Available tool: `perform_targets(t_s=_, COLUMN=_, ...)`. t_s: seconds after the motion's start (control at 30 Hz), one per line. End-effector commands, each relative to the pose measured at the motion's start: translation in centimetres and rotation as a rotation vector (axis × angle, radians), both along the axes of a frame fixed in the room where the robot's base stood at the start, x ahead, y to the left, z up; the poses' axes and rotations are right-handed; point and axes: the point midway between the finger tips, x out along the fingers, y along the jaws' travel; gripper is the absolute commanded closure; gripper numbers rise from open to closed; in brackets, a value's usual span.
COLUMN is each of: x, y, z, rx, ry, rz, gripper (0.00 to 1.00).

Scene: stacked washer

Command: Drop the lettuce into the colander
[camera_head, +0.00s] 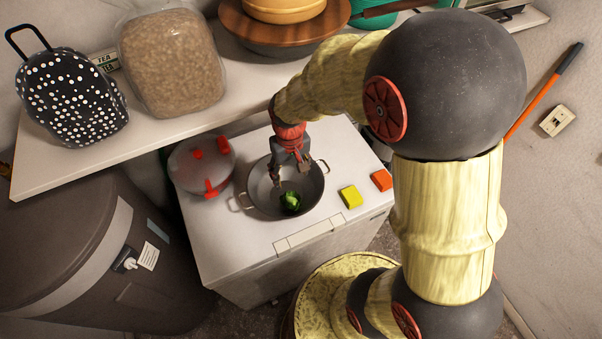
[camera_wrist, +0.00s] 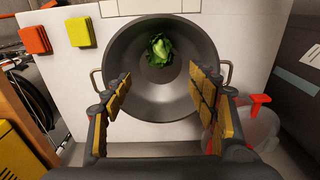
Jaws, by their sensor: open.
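The lettuce (camera_head: 291,201) is a small green head lying inside the grey, two-handled metal colander (camera_head: 313,188) on the white cabinet top. In the wrist view the lettuce (camera_wrist: 160,50) rests against the colander's inner surface, toward the upper part of the picture, and the colander (camera_wrist: 185,98) shows as a wide round bowl. My gripper (camera_head: 285,181) is above the colander, pointing down into it. Its padded fingers are spread wide in the wrist view (camera_wrist: 163,95), with nothing between them. The lettuce is apart from both fingers.
A yellow block (camera_head: 351,196) and an orange block (camera_head: 381,180) lie right of the colander. A lidded pot with red handles (camera_head: 202,165) stands left. A shelf (camera_head: 60,165) overhangs behind, carrying a polka-dot bag (camera_head: 70,97) and a bag of pellets (camera_head: 172,62). A dark bin (camera_head: 75,250) stands left.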

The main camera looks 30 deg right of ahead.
Motion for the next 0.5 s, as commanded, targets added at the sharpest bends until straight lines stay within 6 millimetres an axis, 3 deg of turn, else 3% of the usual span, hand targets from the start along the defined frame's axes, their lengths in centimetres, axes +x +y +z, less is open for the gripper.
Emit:
perform_targets(t_s=0.17, x=-1.6, y=0.0, z=8.7, rx=0.0, ry=-0.13, rz=0.0, gripper=0.41)
perform_targets(t_s=0.3, x=-4.8, y=0.1, z=15.1, rx=0.0, ry=-0.239, rz=0.0, gripper=0.41)
perform_targets(t_s=0.5, x=-10.1, y=0.1, z=21.1, rx=0.001, ry=-0.378, rz=0.0, gripper=0.41)
